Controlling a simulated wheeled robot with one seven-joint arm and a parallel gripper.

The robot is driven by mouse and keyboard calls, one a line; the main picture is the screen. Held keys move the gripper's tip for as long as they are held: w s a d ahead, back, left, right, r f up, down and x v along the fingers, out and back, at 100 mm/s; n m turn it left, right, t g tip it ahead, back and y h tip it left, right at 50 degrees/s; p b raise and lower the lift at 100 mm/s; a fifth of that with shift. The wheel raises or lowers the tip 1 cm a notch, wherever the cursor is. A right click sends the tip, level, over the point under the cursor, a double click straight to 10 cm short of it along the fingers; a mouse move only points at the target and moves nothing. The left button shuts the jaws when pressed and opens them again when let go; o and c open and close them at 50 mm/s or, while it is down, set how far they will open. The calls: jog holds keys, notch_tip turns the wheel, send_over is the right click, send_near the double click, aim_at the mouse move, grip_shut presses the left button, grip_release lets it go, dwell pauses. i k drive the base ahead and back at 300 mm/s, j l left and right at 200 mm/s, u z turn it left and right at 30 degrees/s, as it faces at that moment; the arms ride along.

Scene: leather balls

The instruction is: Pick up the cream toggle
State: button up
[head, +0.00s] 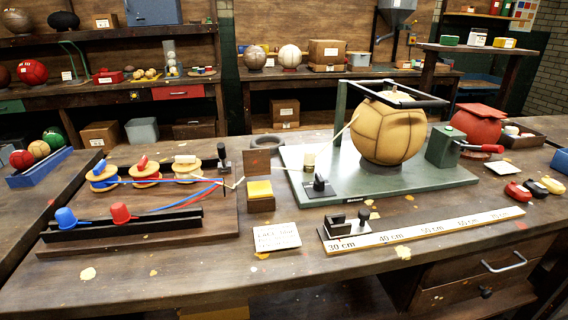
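A small cream piece that looks like the cream toggle (185,159) lies on top of a stack of tan discs (187,173). The stack is the right one of three on the dark wooden board (150,240) at the left of the workbench. A blue strip and a red strip run from the stacks toward the right. My gripper is not in view.
Blue and red cups (66,217) stand by a black rail in front of the discs. A black post (222,155) stands just right of the cream piece. A green base (430,180) holds a large tan ball (388,132) under a dark frame.

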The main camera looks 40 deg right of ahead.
aim_at(309, 155)
jog(key=i+j+z, duration=0.35)
jog(key=j, duration=0.25)
jog(key=i+j+z, duration=0.15)
jog(key=i+j, duration=0.1)
jog(key=j, duration=0.05)
